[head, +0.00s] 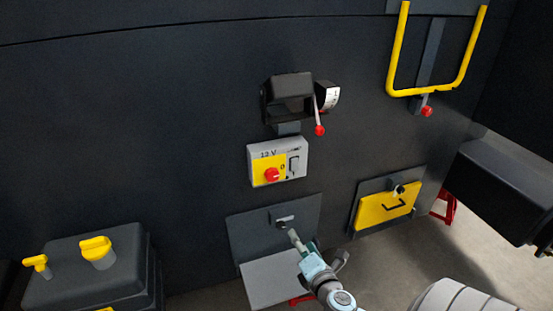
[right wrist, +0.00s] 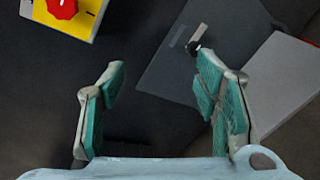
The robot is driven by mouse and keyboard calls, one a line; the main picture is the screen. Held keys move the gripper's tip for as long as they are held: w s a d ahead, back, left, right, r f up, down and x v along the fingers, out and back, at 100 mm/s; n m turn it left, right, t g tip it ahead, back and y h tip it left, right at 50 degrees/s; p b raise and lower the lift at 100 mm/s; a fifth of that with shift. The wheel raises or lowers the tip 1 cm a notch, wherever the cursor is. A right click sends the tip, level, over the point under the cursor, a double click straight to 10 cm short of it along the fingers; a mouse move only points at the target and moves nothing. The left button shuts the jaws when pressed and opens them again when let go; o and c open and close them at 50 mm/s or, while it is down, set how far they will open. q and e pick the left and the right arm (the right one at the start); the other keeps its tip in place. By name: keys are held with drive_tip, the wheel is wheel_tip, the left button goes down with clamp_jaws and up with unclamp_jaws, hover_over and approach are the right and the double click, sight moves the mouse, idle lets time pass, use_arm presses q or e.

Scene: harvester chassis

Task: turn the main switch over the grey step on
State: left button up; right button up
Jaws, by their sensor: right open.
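The main switch is a red rotary knob (head: 272,175) on a yellow and light grey plate (head: 293,164) marked 12 V, with a 0 beside the knob. Which way the knob points is too small to tell. The knob also shows at the top left of the right wrist view (right wrist: 62,7). Below it is the grey step (head: 280,278), under a dark backing plate (head: 250,235) with a small latch. My right gripper (head: 318,246) is open and empty, below and to the right of the switch, in front of the step's backing plate. My left gripper is out of view.
A black lever unit (head: 291,88) with a red-tipped handle (head: 319,130) sticks out above the switch. A yellow hatch (head: 386,207) and a yellow rail (head: 394,60) are to the right. A dark box with yellow caps (head: 85,270) stands at lower left.

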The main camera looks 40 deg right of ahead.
sight(274, 176)
drive_tip(key=w+a+r+n+t, duration=0.2)
drive_tip(key=w+r+n+t, duration=0.1)
drive_tip(key=r, duration=0.9)
drive_tip(key=x, duration=0.9)
drive_tip(key=p+x, duration=0.1)
drive_tip(key=x, duration=0.3)
drive_tip(key=shift+w+d, duration=0.2)
drive_tip(key=shift+d, duration=0.25)
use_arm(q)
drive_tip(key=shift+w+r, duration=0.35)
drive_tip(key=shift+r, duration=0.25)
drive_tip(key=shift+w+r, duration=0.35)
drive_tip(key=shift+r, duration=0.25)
use_arm(e)
drive_tip(key=shift+s, duration=0.1)
drive_tip(key=shift+c, duration=0.3)
drive_tip(key=c, duration=1.1)
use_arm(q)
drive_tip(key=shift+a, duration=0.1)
